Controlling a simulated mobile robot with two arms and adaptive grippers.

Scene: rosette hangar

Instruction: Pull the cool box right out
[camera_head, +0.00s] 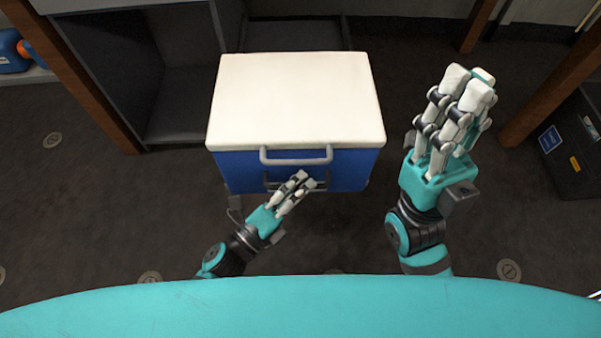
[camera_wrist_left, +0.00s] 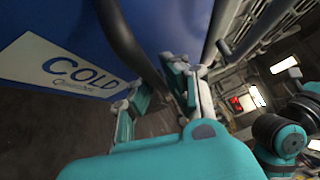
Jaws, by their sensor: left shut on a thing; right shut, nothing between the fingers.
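The cool box (camera_head: 296,98) has a white lid and a blue body, and stands in front of a dark shelf unit in the head view. A grey handle (camera_head: 296,160) shows on its near side, with a darker one just below. My left gripper (camera_head: 305,182) is at the near face, shut on the lower handle, whose middle its fingers hide. The left wrist view shows the blue side (camera_wrist_left: 75,40) with a "COLD" label and a dark bar running to the fingers. My right gripper (camera_head: 471,78) is shut and empty, to the right of the box and apart from it.
The dark shelf unit (camera_head: 185,75) has an open bay left of the box. Brown posts (camera_head: 75,85) stand at the left and right. A dark case (camera_head: 575,150) is at the far right. The floor left of the box is clear.

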